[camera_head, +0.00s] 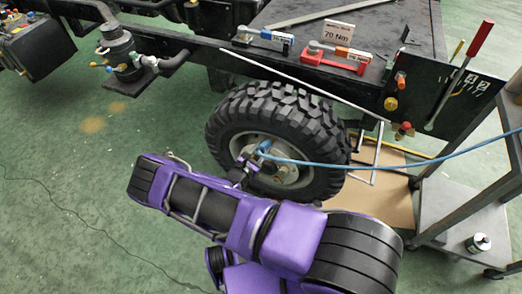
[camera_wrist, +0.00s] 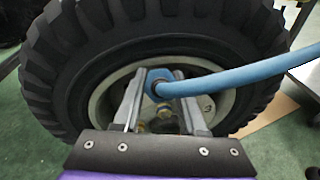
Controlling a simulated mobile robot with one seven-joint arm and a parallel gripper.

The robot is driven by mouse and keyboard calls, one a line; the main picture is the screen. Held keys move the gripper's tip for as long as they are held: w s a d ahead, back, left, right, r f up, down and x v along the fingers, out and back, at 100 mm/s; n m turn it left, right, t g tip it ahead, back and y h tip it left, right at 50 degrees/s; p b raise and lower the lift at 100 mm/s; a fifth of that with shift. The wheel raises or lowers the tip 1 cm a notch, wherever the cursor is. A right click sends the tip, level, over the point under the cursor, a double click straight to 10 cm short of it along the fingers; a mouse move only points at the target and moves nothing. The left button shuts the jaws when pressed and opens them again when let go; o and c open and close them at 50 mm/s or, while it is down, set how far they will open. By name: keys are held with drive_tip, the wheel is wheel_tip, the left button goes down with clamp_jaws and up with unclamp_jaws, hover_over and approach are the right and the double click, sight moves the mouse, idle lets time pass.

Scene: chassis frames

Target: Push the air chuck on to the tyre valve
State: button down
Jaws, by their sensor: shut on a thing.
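The black knobbly tyre (camera_head: 275,122) stands on its wheel under the chassis frame, and fills most of the wrist view (camera_wrist: 160,50). The air chuck (camera_wrist: 158,80) is blue and sits between the two fingertips of my gripper (camera_wrist: 160,88), which is shut on it. In the head view my gripper (camera_head: 250,160) is at the wheel's hub face, with the blue chuck (camera_head: 264,147) at its tip. The blue hose (camera_head: 400,163) runs from the chuck to the right. The tyre valve is not distinguishable; the chuck and fingers cover that part of the rim, so contact cannot be told.
The chassis rail (camera_head: 190,60) runs above the wheel, with torque tools (camera_head: 335,58) on top. A red-handled lever (camera_head: 470,60) stands at the right. A grey cart (camera_head: 455,220) with a can (camera_head: 478,242) is right of the wheel.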

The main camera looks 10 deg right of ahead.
drive_tip(key=shift+w+d+f+b, duration=0.3)
drive_tip(key=shift+w+f+b, duration=0.1)
drive_tip(key=shift+w, duration=0.05)
drive_tip(key=shift+c, duration=1.9)
unclamp_jaws()
drive_tip(key=shift+s, duration=0.1)
drive_tip(key=p+v, duration=0.1)
drive_tip(key=v, duration=1.6)
drive_tip(key=shift+s+r, duration=0.1)
